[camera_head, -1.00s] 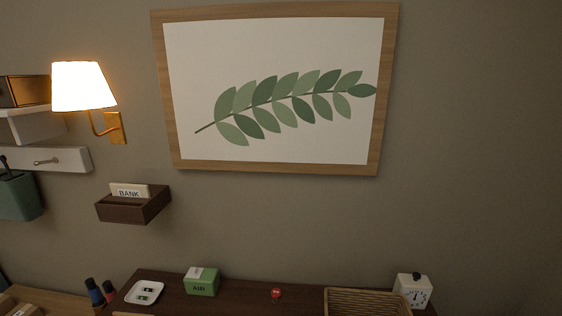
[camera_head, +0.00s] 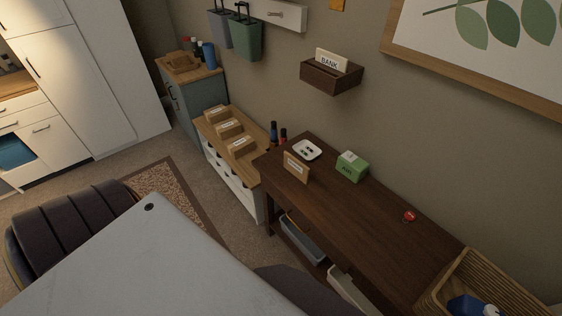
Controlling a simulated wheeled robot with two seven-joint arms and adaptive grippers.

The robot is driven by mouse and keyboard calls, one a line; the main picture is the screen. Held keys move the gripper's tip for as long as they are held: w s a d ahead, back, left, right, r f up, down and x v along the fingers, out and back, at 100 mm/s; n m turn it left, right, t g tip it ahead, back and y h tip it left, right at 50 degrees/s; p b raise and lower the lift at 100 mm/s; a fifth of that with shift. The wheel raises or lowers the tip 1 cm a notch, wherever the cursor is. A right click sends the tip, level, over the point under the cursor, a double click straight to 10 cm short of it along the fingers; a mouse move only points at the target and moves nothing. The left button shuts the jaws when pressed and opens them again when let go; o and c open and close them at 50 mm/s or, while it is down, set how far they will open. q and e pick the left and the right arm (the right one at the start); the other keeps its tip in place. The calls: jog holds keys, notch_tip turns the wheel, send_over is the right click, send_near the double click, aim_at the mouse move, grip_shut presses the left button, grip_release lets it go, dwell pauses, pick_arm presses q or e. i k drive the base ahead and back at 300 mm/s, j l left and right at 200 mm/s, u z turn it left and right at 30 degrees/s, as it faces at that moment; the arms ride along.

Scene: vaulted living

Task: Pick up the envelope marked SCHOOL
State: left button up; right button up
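No envelope that I can read as SCHOOL shows in the head view. A cream envelope marked BANK (camera_head: 331,61) stands in a dark brown wall holder (camera_head: 329,82) above the dark wooden desk (camera_head: 350,215). A tan upright piece with a white label (camera_head: 296,168) stands on the desk's left end; its label is too small to read. Neither of my grippers is in view.
A green box (camera_head: 351,167), a white dish (camera_head: 307,149), a small red item (camera_head: 409,216) and a wicker basket (camera_head: 486,284) are on the desk. A low shelf (camera_head: 256,177) holds labelled boxes. A pale flat surface (camera_head: 170,265) and dark chair (camera_head: 75,235) fill the lower left.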

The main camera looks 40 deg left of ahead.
aim_at(301, 171)
jog(key=u, duration=1)
